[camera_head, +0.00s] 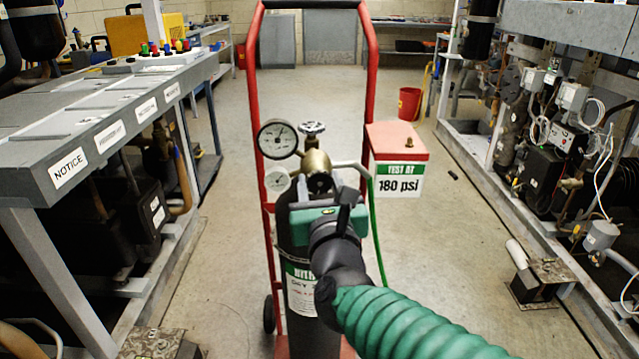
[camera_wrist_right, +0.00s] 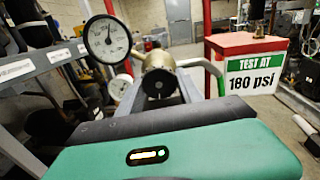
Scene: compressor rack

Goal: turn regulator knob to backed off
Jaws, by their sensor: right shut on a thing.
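The brass regulator (camera_head: 316,163) sits on top of the dark gas cylinder (camera_head: 297,236), with a larger gauge (camera_head: 278,139) and a smaller gauge (camera_head: 277,179) at its left. My right gripper (camera_head: 320,184) reaches in from the lower right and is shut at the front of the regulator. In the right wrist view its two grey fingers flank the dark round front (camera_wrist_right: 160,83) of the brass body; the regulator knob is there, partly hidden by my fingers. The larger gauge (camera_wrist_right: 107,39) also shows there, its needle pointing near the top. My left gripper is out of view.
A silver handwheel valve (camera_head: 312,128) stands just above the regulator. A red cart frame (camera_head: 372,60) surrounds the cylinder. A green hose (camera_head: 378,235) hangs at its right, beside a red-topped box (camera_head: 397,140) signed "TEST AT 180 psi".

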